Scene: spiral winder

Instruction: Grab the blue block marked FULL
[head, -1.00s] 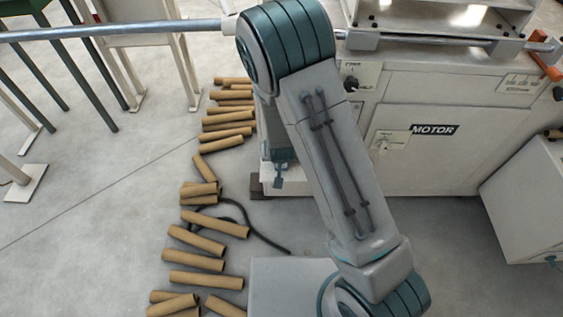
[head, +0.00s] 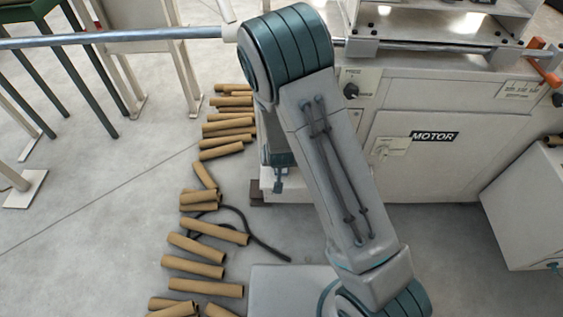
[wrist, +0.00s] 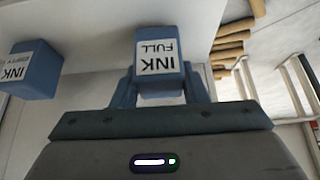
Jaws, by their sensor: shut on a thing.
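The blue block marked INK FULL (wrist: 160,52) is at the top middle of the wrist view, its white label upside down. My gripper (wrist: 160,84) is shut on this block, with one blue finger on each side of it. A second blue block (wrist: 34,72), whose label reads INK and a smaller word that looks like EMPTY, stands apart to the left. In the head view my arm hides the blocks, and I cannot make out the gripper's jaws there.
The white machine cabinet marked MOTOR (head: 420,170) stands behind and right of my arm. Several brown cardboard tubes (head: 207,288) lie scattered on the floor to the left. A long metal bar (head: 120,35) crosses the upper left.

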